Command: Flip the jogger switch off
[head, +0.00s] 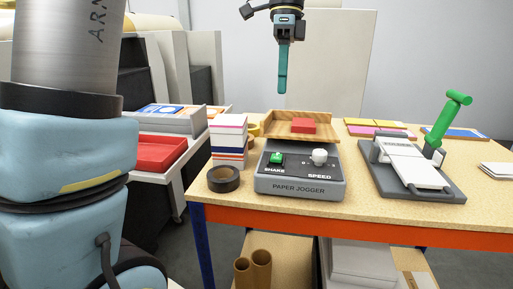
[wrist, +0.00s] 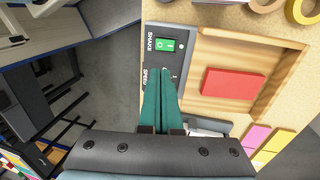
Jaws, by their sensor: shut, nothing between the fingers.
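The paper jogger (head: 299,189) is a grey box with a dark front panel and stands on the table. Its green rocker switch (head: 276,158), marked SHAKE, is at the left of the panel, and a white speed knob (head: 319,157) is to the right. The switch also shows in the wrist view (wrist: 165,44); which side is pressed I cannot tell. In the wrist view the fingers hide part of the panel near SPEED.
A red block (head: 303,125) lies in the tray. A stack of paper pads (head: 229,142) and a dark tape roll (head: 223,179) stand close left of the jogger. A grey device with a green lever (head: 448,122) stands to the right.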

